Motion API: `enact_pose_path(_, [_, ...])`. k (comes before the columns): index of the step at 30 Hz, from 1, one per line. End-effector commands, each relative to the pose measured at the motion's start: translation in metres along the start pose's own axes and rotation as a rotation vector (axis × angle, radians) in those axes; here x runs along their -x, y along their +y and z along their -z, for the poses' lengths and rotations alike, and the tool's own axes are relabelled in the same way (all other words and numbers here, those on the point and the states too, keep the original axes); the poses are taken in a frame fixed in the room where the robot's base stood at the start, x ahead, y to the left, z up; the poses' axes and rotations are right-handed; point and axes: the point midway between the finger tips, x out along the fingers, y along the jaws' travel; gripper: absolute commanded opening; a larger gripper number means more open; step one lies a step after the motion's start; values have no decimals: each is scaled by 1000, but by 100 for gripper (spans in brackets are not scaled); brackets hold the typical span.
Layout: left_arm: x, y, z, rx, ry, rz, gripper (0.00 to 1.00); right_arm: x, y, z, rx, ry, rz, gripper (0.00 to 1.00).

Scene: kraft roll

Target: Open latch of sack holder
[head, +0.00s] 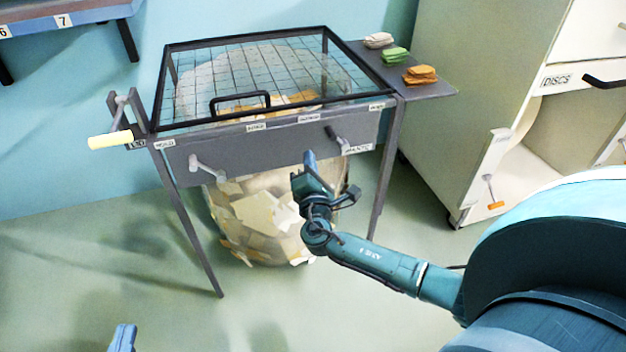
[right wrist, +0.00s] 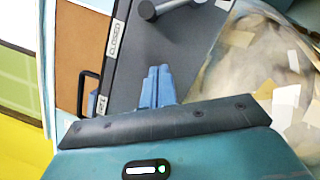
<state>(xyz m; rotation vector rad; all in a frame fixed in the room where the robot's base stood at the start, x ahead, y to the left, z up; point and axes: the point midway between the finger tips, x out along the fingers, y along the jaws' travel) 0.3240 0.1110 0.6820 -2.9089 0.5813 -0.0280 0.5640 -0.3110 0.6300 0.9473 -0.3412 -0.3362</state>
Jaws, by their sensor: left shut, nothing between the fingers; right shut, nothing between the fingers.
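The sack holder is a grey frame (head: 270,140) with a black-rimmed wire-mesh lid and a sack (head: 265,215) of paper scraps hanging below. Its front panel carries a left grey lever (head: 207,167) and a right lever (head: 338,139). My right gripper (head: 309,158) is shut and empty in front of the panel, a little left of the right lever. In the right wrist view its blue fingers (right wrist: 158,82) point at the grey panel (right wrist: 185,55), below a round grey lever (right wrist: 148,9) cut off at the top. My left gripper (head: 122,337) is shut and empty at the bottom left.
A pale-yellow-handled crank (head: 110,139) sticks out at the holder's left. A side shelf (head: 425,85) holds small folded stacks. A cabinet (head: 480,100) stands at the right. The floor left of the holder is clear.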

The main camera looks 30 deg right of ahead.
Motion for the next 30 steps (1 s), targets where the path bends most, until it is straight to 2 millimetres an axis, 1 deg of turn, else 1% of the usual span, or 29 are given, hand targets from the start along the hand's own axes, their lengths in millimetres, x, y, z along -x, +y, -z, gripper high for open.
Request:
enact_pose_path(1, [0, 1, -2, -3, 13, -1, 0, -12, -1, 1, 0, -2, -2, 0])
enact_pose_path(3, [0, 2, -1, -9, 32, -3, 0, -25, -1, 0, 0, -3, -2, 0])
enact_pose_path(4, [0, 2, 3, -11, 38, -5, 0, -25, 0, -8, 3, -1, -1, 0])
enact_pose_path(6, [0, 2, 2, -8, 26, -7, 0, -26, 0, -20, 3, 1, -1, 0])
enact_pose_path(9, [-1, 2, -1, -3, 6, -8, 0, -29, 0, -30, 2, 1, 0, 0])
enact_pose_path(12, [-1, 2, -2, -3, -3, -8, 0, -30, 0, -36, 2, 1, 1, 0])
enact_pose_path(30, [-1, -1, 4, 1, 1, 0, 0, -31, 0, -40, -24, 1, 7, 0])
